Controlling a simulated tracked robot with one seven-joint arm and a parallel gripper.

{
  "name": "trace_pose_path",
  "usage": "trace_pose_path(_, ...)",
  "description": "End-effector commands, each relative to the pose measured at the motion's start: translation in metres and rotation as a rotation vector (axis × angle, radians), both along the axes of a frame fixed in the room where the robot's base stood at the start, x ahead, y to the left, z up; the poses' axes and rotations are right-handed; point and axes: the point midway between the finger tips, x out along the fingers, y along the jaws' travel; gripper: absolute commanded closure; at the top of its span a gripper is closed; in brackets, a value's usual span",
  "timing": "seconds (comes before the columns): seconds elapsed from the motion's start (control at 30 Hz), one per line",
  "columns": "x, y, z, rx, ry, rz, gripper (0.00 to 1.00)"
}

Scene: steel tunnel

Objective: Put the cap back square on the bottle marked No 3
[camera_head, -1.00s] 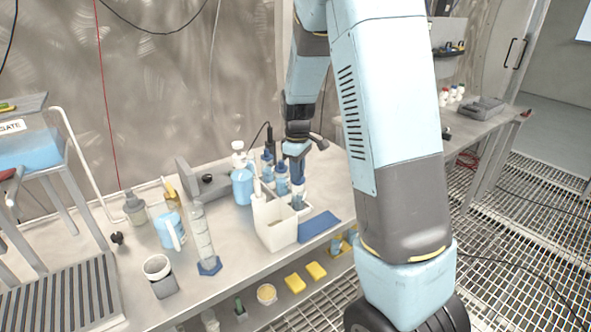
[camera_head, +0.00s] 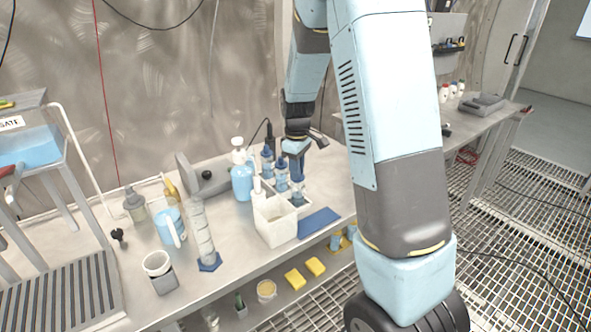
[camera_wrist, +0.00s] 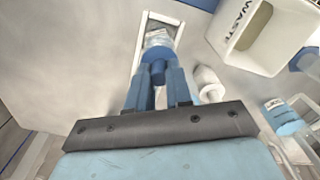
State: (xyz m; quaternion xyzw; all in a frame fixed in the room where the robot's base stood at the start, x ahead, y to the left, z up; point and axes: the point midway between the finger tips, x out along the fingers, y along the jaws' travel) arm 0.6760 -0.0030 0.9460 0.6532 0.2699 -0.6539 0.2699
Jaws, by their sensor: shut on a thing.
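My gripper (camera_wrist: 158,88) is shut on a blue cap (camera_wrist: 158,56) in the wrist view. The cap is at the top of a clear bottle (camera_wrist: 159,38) with a white label, which stands in a white-edged tray (camera_wrist: 139,45). The label is too small to read. I cannot tell whether the cap is seated or just above the neck. In the head view my gripper (camera_head: 297,166) points down over the front bottle (camera_head: 298,198) of a short row. The other bottles (camera_head: 282,182) (camera_head: 267,160) have blue tops.
A white waste bin (camera_head: 275,230) stands close left of the bottles; its lettering shows in the wrist view (camera_wrist: 237,22). A blue wash bottle (camera_head: 242,183) stands behind it. A blue mat (camera_head: 319,223) lies at the bench front. A measuring cylinder (camera_head: 202,235) stands further left.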

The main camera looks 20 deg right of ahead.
Motion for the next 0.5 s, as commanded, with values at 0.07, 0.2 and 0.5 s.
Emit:
trace_pose_path(0.07,0.0001,-0.0004,0.0001,0.001,-0.001,-0.001,1.00)
trace_pose_path(0.2,0.0001,0.0000,0.0000,0.000,0.000,0.000,1.00)
trace_pose_path(0.5,0.0001,0.0001,0.0000,0.000,0.000,0.000,0.64)
